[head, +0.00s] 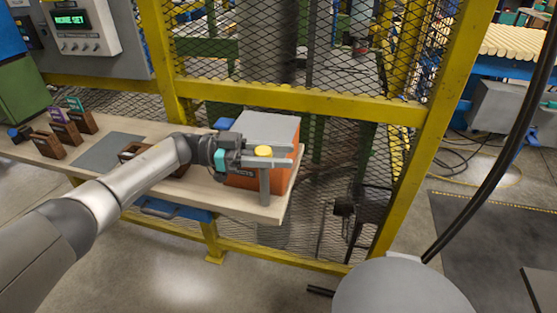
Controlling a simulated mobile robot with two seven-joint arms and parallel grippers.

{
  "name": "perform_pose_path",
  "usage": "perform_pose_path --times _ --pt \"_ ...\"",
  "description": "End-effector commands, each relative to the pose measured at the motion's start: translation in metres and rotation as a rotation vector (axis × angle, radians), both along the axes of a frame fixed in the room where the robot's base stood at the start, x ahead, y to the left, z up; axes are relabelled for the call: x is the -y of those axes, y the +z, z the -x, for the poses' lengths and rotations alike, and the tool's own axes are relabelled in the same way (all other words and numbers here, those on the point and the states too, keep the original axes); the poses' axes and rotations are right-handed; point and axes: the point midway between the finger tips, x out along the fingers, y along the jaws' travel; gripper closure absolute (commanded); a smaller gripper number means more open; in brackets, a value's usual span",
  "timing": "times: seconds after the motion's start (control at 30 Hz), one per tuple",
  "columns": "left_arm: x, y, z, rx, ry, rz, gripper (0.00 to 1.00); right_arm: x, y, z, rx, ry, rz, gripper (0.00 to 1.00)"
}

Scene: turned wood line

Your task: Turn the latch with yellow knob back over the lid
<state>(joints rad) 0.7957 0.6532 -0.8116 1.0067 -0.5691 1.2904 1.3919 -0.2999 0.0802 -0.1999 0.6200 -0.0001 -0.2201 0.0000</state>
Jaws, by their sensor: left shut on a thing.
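An orange box (242,182) with a grey lid (266,124) stands at the right end of the wooden bench. A yellow knob (264,151) shows at the box's near side, with a grey upright piece (265,187) below it. My left gripper (266,152) reaches in from the left, its two grey fingers on either side of the yellow knob and shut on it. The fingers and wrist hide part of the box front, and how the latch lies against the lid cannot be told. My right gripper is out of view.
The bench (235,199) also carries a grey mat (108,151) and several brown wooden holders to the left. A blue item (223,124) lies behind my wrist. A yellow-framed mesh fence (330,103) stands close behind the bench. Open floor lies in front.

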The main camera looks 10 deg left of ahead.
Motion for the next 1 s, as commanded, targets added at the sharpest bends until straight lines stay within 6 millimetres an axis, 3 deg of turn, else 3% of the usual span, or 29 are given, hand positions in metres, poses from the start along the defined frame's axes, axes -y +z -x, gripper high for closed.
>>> perform_pose_path --times 0.47,0.5,0.73,1.0 --pt "0.0012 -0.0018 0.0014 -0.001 -0.014 -0.003 1.0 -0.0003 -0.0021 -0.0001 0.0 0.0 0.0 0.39" --pt "0.0012 -0.0018 0.0014 -0.002 -0.014 -0.002 0.52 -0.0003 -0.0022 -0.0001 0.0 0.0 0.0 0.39" --pt "0.0009 -0.0009 0.0011 -0.001 -0.013 -0.001 0.27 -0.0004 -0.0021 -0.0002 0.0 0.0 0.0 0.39" --pt "-0.0004 -0.0005 0.0007 0.0 -0.012 0.0 0.26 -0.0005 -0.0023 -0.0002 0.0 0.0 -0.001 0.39"
